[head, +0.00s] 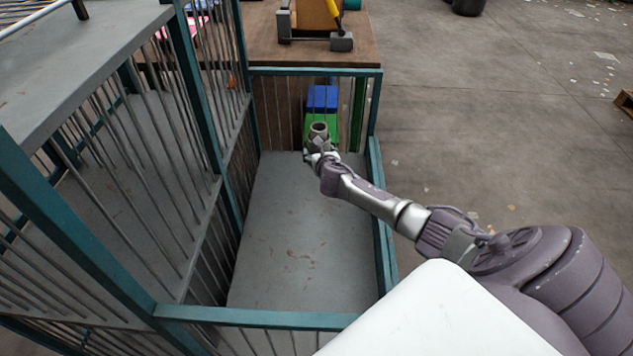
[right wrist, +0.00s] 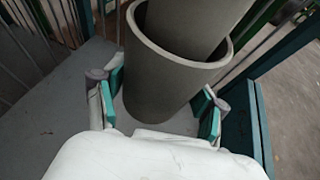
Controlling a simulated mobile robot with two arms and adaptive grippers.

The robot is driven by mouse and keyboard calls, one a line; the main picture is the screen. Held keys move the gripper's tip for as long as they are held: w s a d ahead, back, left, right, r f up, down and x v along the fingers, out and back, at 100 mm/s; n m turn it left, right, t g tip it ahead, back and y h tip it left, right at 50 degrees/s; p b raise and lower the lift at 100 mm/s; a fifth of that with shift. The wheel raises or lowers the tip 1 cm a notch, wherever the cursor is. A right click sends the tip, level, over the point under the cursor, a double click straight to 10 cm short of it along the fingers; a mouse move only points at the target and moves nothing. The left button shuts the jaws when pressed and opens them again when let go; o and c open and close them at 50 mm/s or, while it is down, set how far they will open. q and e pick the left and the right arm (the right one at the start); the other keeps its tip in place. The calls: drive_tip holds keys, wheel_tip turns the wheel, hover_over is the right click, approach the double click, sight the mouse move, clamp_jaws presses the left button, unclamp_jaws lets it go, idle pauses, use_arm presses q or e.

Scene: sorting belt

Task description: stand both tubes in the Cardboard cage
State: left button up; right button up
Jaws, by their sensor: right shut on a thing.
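Two grey tubes are together at the far end of a teal-framed cage (head: 300,255) with a grey floor; I see no label on it. The wider tube (right wrist: 165,85) is roughly upright in the right wrist view. The narrower tube (right wrist: 187,22) rises out of its open top, and its dark open end (head: 319,128) shows in the head view. My right gripper (head: 317,155) is shut on the wider tube, with teal pads on both sides of it. I cannot tell whether the wider tube's base touches the floor. My left gripper is not in view.
Another barred teal cage (head: 100,190) stands close on the left. Behind the far bars are a green block and a blue block (head: 322,98), then a brown table (head: 270,40). The near cage floor is clear. Open concrete floor (head: 480,120) lies to the right.

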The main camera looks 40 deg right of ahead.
drive_tip(key=s+f, duration=0.2)
drive_tip(key=s, duration=0.1)
drive_tip(key=s+a+f+b, duration=0.1)
drive_tip(key=s+f, duration=0.1)
drive_tip(key=s, duration=0.2)
drive_tip(key=s+f, duration=0.2)
drive_tip(key=s, duration=0.1)
drive_tip(key=shift+s+a+f, duration=0.25)
drive_tip(key=shift+s+a, duration=0.1)
drive_tip(key=shift+a, duration=0.05)
drive_tip(key=shift+s+f+b, duration=0.15)
drive_tip(key=shift+s+b, duration=0.1)
drive_tip(key=shift+b, duration=0.05)
drive_tip(key=shift+w+f, duration=0.1)
drive_tip(key=shift+f, duration=0.15)
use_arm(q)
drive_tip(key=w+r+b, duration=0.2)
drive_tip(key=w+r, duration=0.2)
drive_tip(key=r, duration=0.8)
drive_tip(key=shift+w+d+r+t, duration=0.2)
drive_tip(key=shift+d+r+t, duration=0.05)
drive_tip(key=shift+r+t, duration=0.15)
use_arm(e)
wheel_tip(320, 180, down, 3)
drive_tip(key=shift+f, duration=0.15)
drive_tip(key=shift+f, duration=0.2)
drive_tip(key=o, duration=1.1)
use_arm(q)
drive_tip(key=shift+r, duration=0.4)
